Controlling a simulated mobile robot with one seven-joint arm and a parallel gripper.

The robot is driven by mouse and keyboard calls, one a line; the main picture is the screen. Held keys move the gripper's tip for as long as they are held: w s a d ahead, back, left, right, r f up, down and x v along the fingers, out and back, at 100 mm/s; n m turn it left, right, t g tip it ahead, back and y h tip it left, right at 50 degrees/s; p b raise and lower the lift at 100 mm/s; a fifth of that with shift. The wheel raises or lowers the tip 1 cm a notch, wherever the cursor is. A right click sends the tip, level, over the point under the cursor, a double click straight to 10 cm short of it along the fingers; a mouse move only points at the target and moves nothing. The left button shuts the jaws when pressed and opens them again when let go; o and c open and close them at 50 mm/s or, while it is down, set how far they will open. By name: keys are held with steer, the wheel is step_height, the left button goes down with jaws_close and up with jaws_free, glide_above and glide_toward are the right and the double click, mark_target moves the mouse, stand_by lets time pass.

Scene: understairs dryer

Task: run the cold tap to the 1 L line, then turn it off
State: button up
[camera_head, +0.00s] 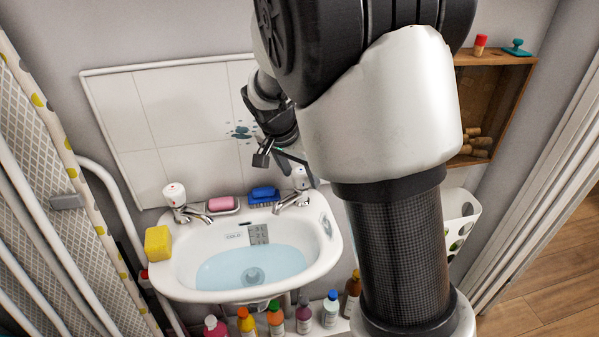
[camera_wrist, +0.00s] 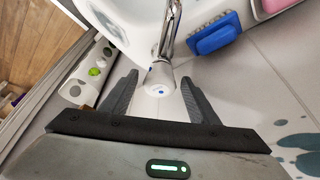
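The white basin (camera_head: 185,275) holds a pool of blue water (camera_head: 235,268). A grey panel with level marks (camera_head: 258,234) is on its back inner wall; its figures are too small to read surely. The cold tap (camera_head: 301,181), a chrome spout with a white knob, stands at the basin's back right, partly hidden by my gripper. In the wrist view, the cold tap's knob (camera_wrist: 160,77) has a blue mark and sits between the tips of my gripper (camera_wrist: 159,88). The fingers are open, with gaps on both sides. I cannot tell whether water is running.
The red-marked hot tap (camera_head: 175,194) stands at the back left. A pink soap (camera_head: 221,203) and a blue brush (camera_head: 263,194) lie between the taps. A yellow sponge (camera_head: 158,243) sits on the left rim. Several bottles (camera_head: 304,317) stand below the basin's front.

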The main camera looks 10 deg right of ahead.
steer(key=p+v, duration=0.2)
steer(key=v, duration=1)
steer(key=shift+p, duration=0.35)
stand_by(1.0)
